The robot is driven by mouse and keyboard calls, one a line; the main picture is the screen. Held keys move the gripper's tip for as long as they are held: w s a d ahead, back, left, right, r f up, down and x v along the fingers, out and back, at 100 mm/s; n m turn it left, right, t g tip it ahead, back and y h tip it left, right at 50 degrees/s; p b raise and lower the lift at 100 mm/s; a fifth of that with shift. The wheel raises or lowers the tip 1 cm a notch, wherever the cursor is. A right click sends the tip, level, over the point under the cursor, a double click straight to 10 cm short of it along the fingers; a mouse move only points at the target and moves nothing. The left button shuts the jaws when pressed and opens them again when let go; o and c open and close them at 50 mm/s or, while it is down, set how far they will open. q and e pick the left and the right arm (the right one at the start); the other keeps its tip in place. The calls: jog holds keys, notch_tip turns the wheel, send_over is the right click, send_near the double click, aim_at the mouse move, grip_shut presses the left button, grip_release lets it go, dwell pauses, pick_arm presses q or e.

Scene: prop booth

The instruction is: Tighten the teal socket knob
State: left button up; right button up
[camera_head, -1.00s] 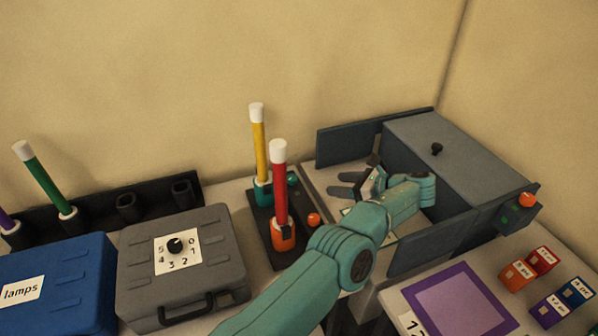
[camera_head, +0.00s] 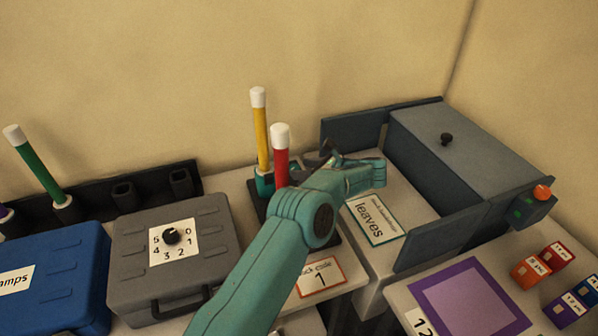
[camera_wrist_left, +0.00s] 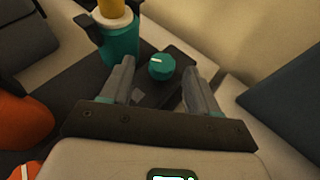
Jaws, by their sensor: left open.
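The teal socket knob (camera_wrist_left: 162,67) is a round teal dial with a pale pointer line, on the dark base beside the teal socket (camera_wrist_left: 118,44). The teal socket (camera_head: 264,184) holds the upright yellow rod (camera_head: 260,130). My left gripper (camera_wrist_left: 169,65) is open, its two fingers pointing toward the knob, one on each side of it in the left wrist view. I cannot tell whether they touch it. In the head view my left gripper (camera_head: 303,164) is beside the sockets, and the knob is hard to make out there. My right gripper is not in view.
The red rod (camera_head: 281,143) stands close to my arm; its orange socket (camera_wrist_left: 22,122) shows in the left wrist view. A grey case (camera_head: 125,262) is at left. The grey cabinet (camera_head: 470,150) and "leaves" card (camera_head: 375,218) are at right.

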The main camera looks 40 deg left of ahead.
pick_arm(q)
jog(key=shift+x, duration=1.15)
jog(key=shift+w+a+f, duration=0.15)
jog(key=c, duration=1)
jog(key=shift+a+m+t, duration=0.1)
jog(key=shift+m+t, duration=0.2)
jog(key=shift+t, duration=0.2)
jog(key=shift+m+t, duration=0.3)
jog(key=o, duration=1)
